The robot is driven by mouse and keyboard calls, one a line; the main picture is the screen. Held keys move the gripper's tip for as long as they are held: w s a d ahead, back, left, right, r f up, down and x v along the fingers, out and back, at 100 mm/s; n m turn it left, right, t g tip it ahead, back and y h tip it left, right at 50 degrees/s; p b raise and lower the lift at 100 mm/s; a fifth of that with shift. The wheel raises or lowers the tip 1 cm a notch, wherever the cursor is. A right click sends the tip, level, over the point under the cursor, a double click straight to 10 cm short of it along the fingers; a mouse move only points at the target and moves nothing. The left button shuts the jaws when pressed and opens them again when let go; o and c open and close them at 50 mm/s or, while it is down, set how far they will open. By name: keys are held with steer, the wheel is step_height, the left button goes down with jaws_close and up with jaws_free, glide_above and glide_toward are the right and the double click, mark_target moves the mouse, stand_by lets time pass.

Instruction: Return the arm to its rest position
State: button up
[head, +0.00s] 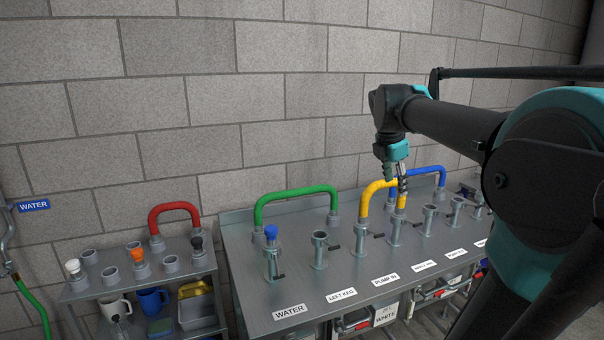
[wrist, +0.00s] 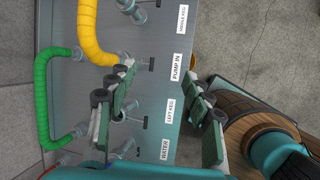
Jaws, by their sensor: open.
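My arm reaches in from the right of the head view, and my gripper (head: 402,186) hangs from its end with the fingers pointing down, in front of the yellow hose (head: 370,190) and over the steel bench. In the wrist view my gripper (wrist: 162,112) has its two fingers wide apart, with nothing between them but the bench (wrist: 205,20) seen beyond. Whether a finger touches the yellow hose or a port cannot be told from the head view.
Green (head: 296,191) and blue (head: 428,169) hoses arch over the bench's back edge. A side rack (head: 100,290) with a red hose (head: 174,208) stands left. A wooden barrel (wrist: 235,105) shows right in the wrist view.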

steer(key=s+a+f+m+y, duration=0.1)
steer(key=s+a+f+m, duration=0.1)
steer(key=s+f+m, duration=0.4)
steer(key=s+a+f+m+y, duration=0.1)
steer(key=s+f+m, duration=0.6)
steer(key=f, duration=0.7)
steer(key=s+a+f+m+y, duration=0.1)
steer(key=s+a+f+m, duration=0.3)
steer(key=f, duration=0.7)
steer(key=s+m, duration=0.2)
steer(key=m, duration=0.2)
steer(key=shift+s, duration=0.35)
